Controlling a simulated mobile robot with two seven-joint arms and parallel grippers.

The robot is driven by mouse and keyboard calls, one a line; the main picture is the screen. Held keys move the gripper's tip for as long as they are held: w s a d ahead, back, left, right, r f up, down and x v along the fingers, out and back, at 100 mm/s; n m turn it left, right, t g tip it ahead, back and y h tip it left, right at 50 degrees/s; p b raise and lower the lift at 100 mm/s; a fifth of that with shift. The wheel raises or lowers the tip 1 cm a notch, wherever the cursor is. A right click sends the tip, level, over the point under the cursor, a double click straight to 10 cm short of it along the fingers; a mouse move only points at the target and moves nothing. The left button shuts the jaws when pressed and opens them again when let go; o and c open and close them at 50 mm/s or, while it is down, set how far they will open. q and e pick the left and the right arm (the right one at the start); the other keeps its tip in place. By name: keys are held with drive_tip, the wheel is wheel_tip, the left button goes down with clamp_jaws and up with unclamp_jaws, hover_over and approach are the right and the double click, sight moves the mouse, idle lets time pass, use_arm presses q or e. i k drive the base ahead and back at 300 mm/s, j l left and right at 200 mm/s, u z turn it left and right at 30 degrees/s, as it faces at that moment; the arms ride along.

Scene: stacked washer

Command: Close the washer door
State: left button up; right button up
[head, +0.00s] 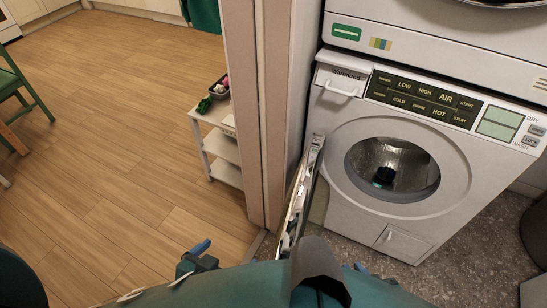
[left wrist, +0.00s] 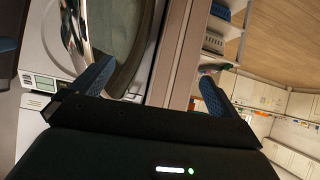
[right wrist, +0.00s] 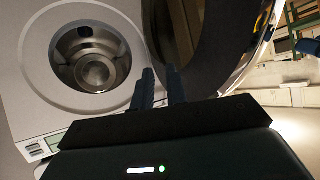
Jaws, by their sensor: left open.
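The washer (head: 395,165) is white, with a round opening showing its empty-looking drum (head: 392,170). Its door (head: 300,195) stands open, swung out to the left, and shows nearly edge-on in the head view. In the right wrist view the door (right wrist: 215,45) is on the right and the drum (right wrist: 95,68) on the left. My left gripper (head: 197,256) is open, left of the door. The door (left wrist: 118,35) shows behind its left finger. My right gripper (right wrist: 160,85) is between drum and door, its fingers close together with nothing seen between them. My arm partly hides it in the head view.
A door frame post (head: 255,110) stands just left of the washer door. A small white shelf cart (head: 222,140) is beyond it. Wooden floor (head: 120,130) lies open at left, with a green chair (head: 18,90) at the edge. Another machine (head: 450,35) is stacked above the washer.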

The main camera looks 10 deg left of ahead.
sight(296, 210)
drive_tip(key=l+u, duration=0.15)
drive_tip(key=u, duration=0.2)
drive_tip(key=k+l+u, duration=0.1)
drive_tip(key=u, duration=0.25)
drive_tip(key=l+u, duration=0.15)
drive_tip(key=u, duration=0.35)
drive_tip(key=l+u, duration=0.1)
drive_tip(key=u, duration=0.4)
drive_tip(key=l+u, duration=0.1)
drive_tip(key=u, duration=0.4)
drive_tip(key=k, duration=0.05)
